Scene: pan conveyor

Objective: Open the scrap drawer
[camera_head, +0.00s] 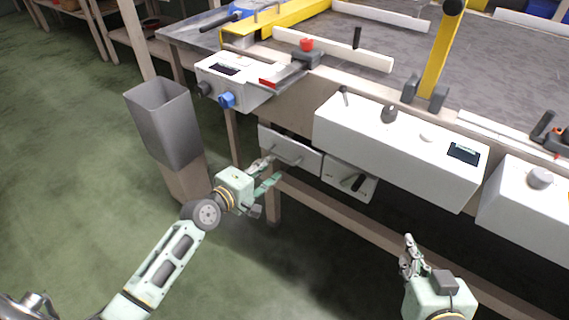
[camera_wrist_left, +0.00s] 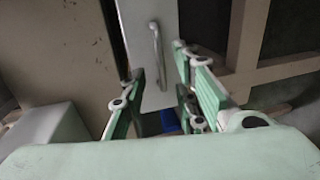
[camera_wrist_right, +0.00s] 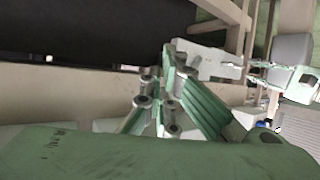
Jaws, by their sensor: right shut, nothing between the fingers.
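The drawer (camera_head: 303,153) is a pale front panel with a bar handle (camera_head: 289,159), under the bench's front edge. Whether it stands slightly out is hard to tell. My left gripper (camera_head: 270,172) is just in front of it, near the handle's left end. In the left wrist view, the drawer front (camera_wrist_left: 150,18) and its handle (camera_wrist_left: 156,55) show between and beyond the spread fingers. The fingers are open and do not appear closed on the handle. My right gripper (camera_head: 408,250) is shut and empty, low in front of the bench, away from the drawer.
A grey bin (camera_head: 160,120) stands left of the drawer. White control boxes (camera_head: 400,150) line the bench edge above. A wooden rail (camera_head: 345,218) runs below. The green floor at left is clear.

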